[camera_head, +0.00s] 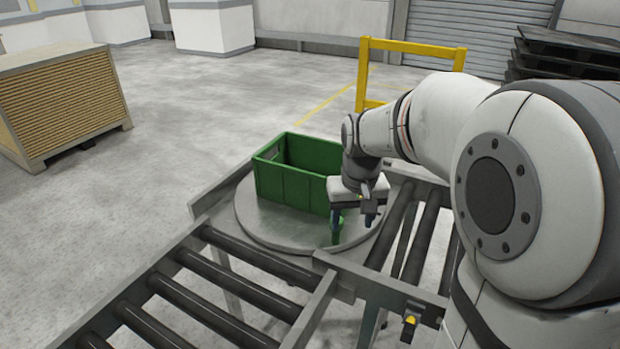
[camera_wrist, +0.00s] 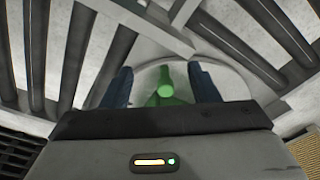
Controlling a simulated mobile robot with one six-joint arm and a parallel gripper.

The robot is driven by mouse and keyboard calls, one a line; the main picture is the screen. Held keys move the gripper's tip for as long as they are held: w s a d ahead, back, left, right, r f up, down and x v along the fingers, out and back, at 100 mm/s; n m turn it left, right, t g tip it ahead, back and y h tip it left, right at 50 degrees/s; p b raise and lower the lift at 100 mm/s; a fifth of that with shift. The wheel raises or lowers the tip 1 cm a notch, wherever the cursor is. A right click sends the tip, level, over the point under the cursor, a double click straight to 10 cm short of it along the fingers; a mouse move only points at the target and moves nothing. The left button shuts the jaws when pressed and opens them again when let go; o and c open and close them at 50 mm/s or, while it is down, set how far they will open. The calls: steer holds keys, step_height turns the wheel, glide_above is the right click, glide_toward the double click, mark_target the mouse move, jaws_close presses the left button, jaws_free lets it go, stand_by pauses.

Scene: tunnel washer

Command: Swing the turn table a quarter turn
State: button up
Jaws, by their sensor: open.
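The round grey turn table (camera_head: 262,226) sits where the roller tracks meet. A green crate (camera_head: 283,190) stands on it, open at the top and seemingly empty. A green upright peg (camera_head: 336,228) stands near the table's front right edge. My gripper (camera_head: 354,215) is just above and beside the peg in the head view, with its fingers pointing down. In the wrist view the peg (camera_wrist: 165,82) lies between the two blue fingertips of my open gripper (camera_wrist: 160,84), with gaps at both sides. Part of the crate's right side is hidden behind my wrist.
Roller tracks run to the front left (camera_head: 190,300) and to the right (camera_head: 410,235) of the turn table. A yellow rail (camera_head: 412,47) stands behind. A large slatted box (camera_head: 62,100) is at the far left. Dark stacked pallets (camera_head: 560,55) are at the back right. Open floor lies behind the table.

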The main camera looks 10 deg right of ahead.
steer(key=shift+g, duration=0.7)
steer(key=w+f, duration=0.2)
steer(key=w, duration=0.2)
steer(key=w+f+p, duration=0.1)
steer(key=w, duration=0.3)
steer(key=w+f, duration=0.2)
steer(key=w, duration=0.2)
steer(key=shift+a+f+p, duration=0.1)
steer(key=shift+f+p, duration=0.2)
steer(key=shift+f, duration=0.05)
steer(key=shift+w+f, duration=0.1)
steer(key=shift+f, duration=0.15)
step_height(320, 180, down, 8)
steer(key=shift+r+p, duration=0.25)
steer(key=shift+p, duration=0.5)
steer(key=shift+c, duration=0.4)
